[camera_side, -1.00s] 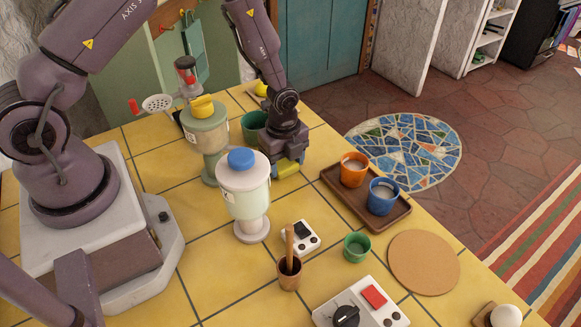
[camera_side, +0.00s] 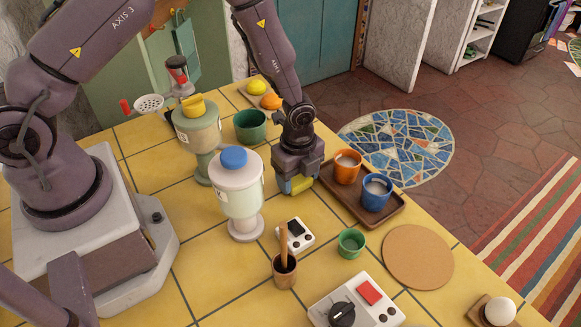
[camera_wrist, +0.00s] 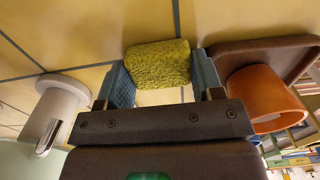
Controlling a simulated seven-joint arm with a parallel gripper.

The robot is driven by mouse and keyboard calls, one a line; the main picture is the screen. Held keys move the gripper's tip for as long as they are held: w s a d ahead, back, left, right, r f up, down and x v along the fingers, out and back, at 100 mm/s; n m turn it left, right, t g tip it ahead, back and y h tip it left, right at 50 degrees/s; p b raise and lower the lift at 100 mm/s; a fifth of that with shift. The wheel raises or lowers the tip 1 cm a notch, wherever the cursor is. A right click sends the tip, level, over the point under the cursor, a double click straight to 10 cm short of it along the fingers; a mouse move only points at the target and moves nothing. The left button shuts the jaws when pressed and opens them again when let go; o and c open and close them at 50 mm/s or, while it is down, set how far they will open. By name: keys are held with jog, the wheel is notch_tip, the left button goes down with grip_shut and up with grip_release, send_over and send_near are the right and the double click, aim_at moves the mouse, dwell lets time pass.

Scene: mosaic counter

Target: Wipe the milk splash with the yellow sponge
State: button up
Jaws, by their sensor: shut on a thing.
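The yellow sponge (camera_wrist: 158,63) is held between the blue-grey fingers of my gripper (camera_wrist: 163,78) in the wrist view. In the side view the sponge (camera_side: 303,185) shows at the tips of my gripper (camera_side: 298,187), low over the yellow tiles, just left of the brown tray. I cannot tell if the sponge touches the tiles. I cannot make out the milk splash in either view; it may be hidden by my gripper or the sponge.
The brown tray (camera_side: 366,206) holds an orange cup (camera_side: 347,168) and a blue cup (camera_side: 376,194) close to my gripper. A blue-capped dispenser (camera_side: 240,190) stands to its left. A green bowl (camera_side: 250,127) stands behind. A small green cup (camera_side: 351,243) stands nearer the camera.

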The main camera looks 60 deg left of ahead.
jog(key=shift+a, duration=3.8)
notch_tip(320, 180, up, 8)
jog(key=shift+r, duration=0.15)
jog(key=shift+d, duration=0.1)
